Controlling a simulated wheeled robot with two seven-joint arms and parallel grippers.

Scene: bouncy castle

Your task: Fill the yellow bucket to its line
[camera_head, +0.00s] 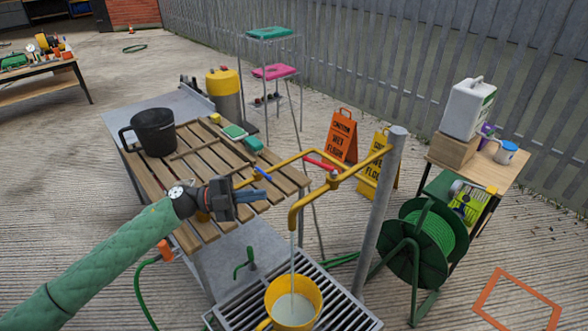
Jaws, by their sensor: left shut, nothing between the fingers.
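The yellow bucket (272,295) stands upright on a metal grate (345,309) under a yellow spout (294,215). A thin stream of water runs from the spout into the bucket, and pale water shows inside. I cannot make out the fill line. The yellow pipe has a red lever (318,164) and is fixed to a grey post (381,205). My left gripper (264,194) is shut and empty, left of the spout and above the slatted wooden table. My right gripper is not in view.
A black bucket (154,134) stands on the slatted table (196,167), near green sponges (234,131). A green hose reel (421,243) stands right of the post. Orange (342,137) and yellow (376,165) wet-floor signs stand behind. Open concrete lies at left.

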